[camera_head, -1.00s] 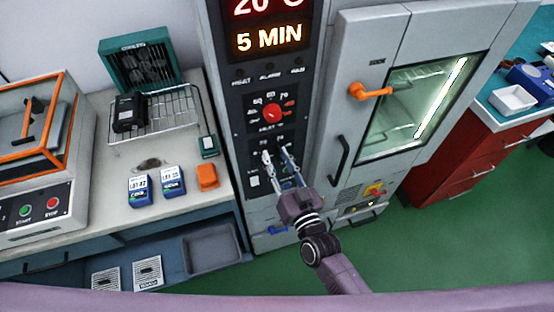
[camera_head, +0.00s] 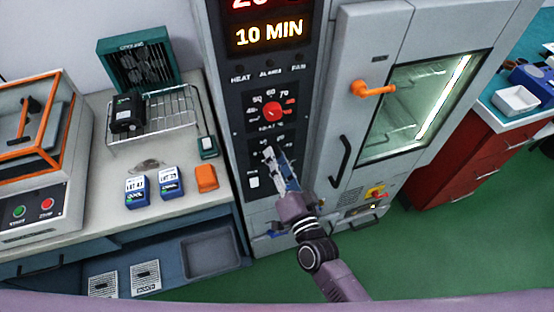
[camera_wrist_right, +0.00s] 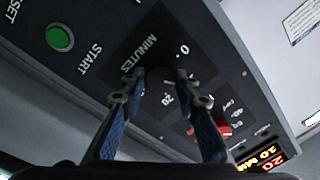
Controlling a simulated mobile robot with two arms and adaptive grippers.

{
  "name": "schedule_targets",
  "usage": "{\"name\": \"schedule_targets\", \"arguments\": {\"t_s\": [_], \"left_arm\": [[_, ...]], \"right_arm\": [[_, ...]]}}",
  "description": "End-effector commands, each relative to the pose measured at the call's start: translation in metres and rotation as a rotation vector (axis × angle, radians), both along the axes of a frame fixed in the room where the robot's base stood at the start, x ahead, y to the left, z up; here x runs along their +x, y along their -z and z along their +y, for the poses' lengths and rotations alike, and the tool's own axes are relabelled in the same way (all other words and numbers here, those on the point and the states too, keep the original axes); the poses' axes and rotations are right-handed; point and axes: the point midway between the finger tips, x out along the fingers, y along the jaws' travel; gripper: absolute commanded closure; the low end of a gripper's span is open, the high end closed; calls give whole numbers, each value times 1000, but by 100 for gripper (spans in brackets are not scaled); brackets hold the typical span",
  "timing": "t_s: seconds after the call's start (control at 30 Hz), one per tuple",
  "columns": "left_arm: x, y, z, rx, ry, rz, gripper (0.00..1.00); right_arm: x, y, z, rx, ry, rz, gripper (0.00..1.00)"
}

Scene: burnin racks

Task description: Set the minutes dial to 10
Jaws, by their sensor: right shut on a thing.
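The minutes dial (camera_wrist_right: 160,80) is a dark knob on the black control panel (camera_head: 238,124), under the word MINUTES in the right wrist view. My right gripper (camera_head: 270,164) has its two fingertips on either side of the dial and is shut on it; the gripper also shows in the right wrist view (camera_wrist_right: 162,84). In the head view the fingers mostly hide the dial. The display (camera_head: 268,36) reads 10 MIN, with a red line above it cut off by the frame. My left gripper is not in view.
A red heat dial (camera_head: 272,112) sits just above the minutes dial. A green START button (camera_wrist_right: 60,38) is on the same panel. The chamber door has an orange handle (camera_head: 373,89) to the right. A counter with blue boxes (camera_head: 136,192) stands to the left.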

Motion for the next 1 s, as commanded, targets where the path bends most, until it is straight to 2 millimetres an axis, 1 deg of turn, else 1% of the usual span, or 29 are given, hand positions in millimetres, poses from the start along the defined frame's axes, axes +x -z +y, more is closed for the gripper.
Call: {"name": "schedule_targets", "arguments": {"t_s": [0.43, 0.47, 0.6, 0.63, 0.87, 1.0], "left_arm": [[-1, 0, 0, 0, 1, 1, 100], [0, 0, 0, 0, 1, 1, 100], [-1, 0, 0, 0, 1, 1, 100], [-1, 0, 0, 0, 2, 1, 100], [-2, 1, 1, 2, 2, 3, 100], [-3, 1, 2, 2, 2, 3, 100]], "right_arm": [[0, 1, 0, 10, 1, 5, 96], [0, 1, 0, 10, 1, 5, 70], [0, 1, 0, 9, 1, 5, 55], [0, 1, 0, 9, 0, 4, 54], [0, 0, 0, 9, 0, 4, 54], [-8, 2, -3, 8, 0, 5, 54]]}}
